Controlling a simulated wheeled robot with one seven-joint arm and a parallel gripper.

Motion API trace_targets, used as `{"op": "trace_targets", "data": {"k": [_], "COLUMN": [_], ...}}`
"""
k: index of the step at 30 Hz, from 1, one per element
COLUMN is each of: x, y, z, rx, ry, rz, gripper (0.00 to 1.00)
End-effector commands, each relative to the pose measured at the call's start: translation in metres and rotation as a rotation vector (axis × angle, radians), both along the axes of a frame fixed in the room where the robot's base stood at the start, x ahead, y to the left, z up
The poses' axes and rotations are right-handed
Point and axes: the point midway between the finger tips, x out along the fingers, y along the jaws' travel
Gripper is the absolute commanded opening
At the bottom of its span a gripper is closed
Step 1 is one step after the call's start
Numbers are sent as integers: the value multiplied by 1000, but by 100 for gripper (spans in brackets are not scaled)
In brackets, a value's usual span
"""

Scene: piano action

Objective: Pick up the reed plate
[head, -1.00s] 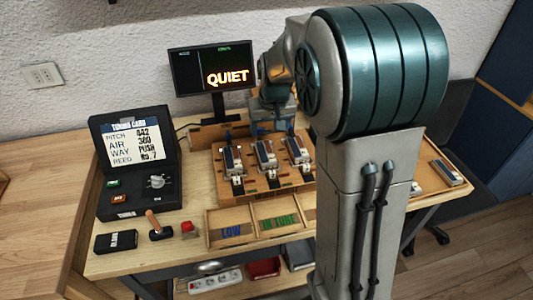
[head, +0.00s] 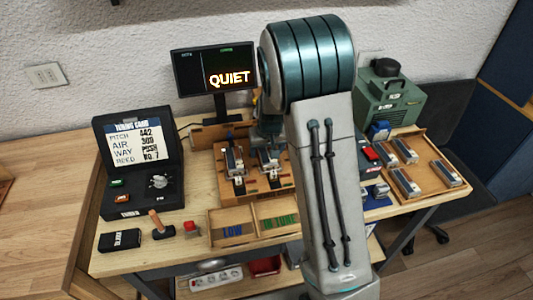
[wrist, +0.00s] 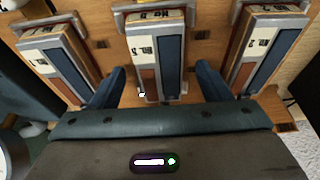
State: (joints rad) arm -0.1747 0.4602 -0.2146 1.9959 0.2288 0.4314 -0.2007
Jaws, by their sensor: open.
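Three reed plates stand side by side in the wrist view: a left one (wrist: 65,65), a middle one (wrist: 168,60) and a right one (wrist: 262,55). Each has a metal frame, a dark blue strip and a white number label; the numbers are hard to read. My gripper (wrist: 158,82) is open, its blue fingers on either side of the middle plate's near end, with gaps visible. In the head view two plates, left (head: 232,160) and beside it (head: 268,160), show on the wooden rack (head: 235,194); my arm hides the third.
A tuning card (head: 138,145) reads REED No. 7. A monitor (head: 213,68) reads QUIET. Wooden LOW and IN TUNE bins (head: 250,205) lie in front of the rack. A tray (head: 452,165) with several plates and a green machine (head: 395,103) stand right.

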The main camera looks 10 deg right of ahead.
Motion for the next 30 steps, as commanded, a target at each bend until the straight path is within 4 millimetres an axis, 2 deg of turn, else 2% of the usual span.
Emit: {"op": "trace_targets", "data": {"k": [6,7,12,14,15,23,26,30], "x": [0,0,0,0,1,1,1,1], "y": [0,0,0,0,0,0,0,1], "z": [-1,-1,-1,-1,-1,2,7,25], "rx": [0,0,0,0,0,0,1,2], "ry": [0,0,0,0,-1,-2,-2,-6], "rz": [0,0,0,0,0,0,1,1], "gripper": [71,68,21,20,16,16,16,16]}}
